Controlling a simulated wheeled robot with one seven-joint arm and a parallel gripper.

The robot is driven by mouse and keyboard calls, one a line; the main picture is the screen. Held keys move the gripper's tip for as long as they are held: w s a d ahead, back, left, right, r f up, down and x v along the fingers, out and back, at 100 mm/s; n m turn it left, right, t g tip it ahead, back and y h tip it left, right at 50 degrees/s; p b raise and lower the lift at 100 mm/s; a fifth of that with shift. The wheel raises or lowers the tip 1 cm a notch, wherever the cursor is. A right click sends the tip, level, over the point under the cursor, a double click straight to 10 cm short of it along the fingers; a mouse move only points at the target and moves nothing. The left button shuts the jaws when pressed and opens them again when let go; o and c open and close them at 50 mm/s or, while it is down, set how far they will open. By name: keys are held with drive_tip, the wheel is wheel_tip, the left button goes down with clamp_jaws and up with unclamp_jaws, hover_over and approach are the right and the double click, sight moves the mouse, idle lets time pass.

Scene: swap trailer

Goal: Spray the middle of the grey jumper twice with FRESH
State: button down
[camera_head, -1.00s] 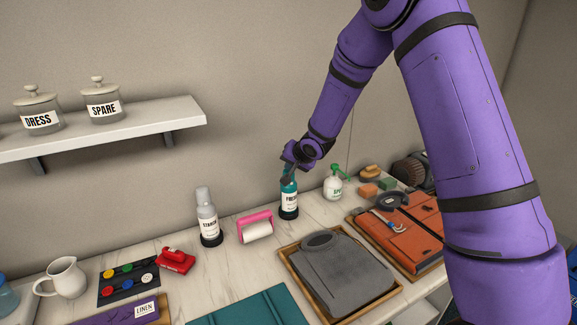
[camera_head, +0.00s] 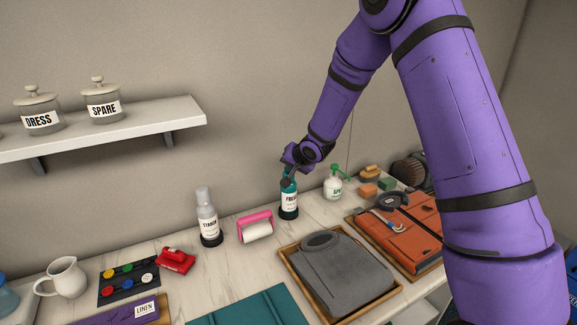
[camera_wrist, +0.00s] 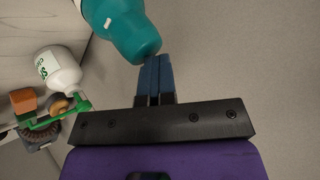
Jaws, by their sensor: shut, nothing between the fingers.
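The FRESH bottle (camera_head: 289,205) is teal with a white label and a dark base. It stands upright at the back of the marble counter, behind the grey jumper. In the wrist view its teal top (camera_wrist: 125,28) is just beyond my fingertips. My gripper (camera_head: 290,174) is at the top of the bottle; in the wrist view its blue fingers (camera_wrist: 154,62) are together and empty. I cannot tell whether the fingertips touch the bottle. The grey jumper (camera_head: 343,272) lies folded on a wooden tray (camera_head: 293,278) in front of the bottle.
An orange folded garment (camera_head: 402,240) lies on the right. The wall is close behind.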

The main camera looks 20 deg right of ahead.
drive_tip(key=shift+s+f, duration=0.2)
drive_tip(key=shift+f, duration=0.15)
drive_tip(key=shift+r, duration=0.25)
drive_tip(key=shift+w+d+r, duration=0.1)
drive_tip(key=shift+w+r, duration=0.05)
drive_tip(key=shift+r, duration=1.15)
drive_tip(key=shift+w+r, duration=0.1)
drive_tip(key=shift+r, duration=1.9)
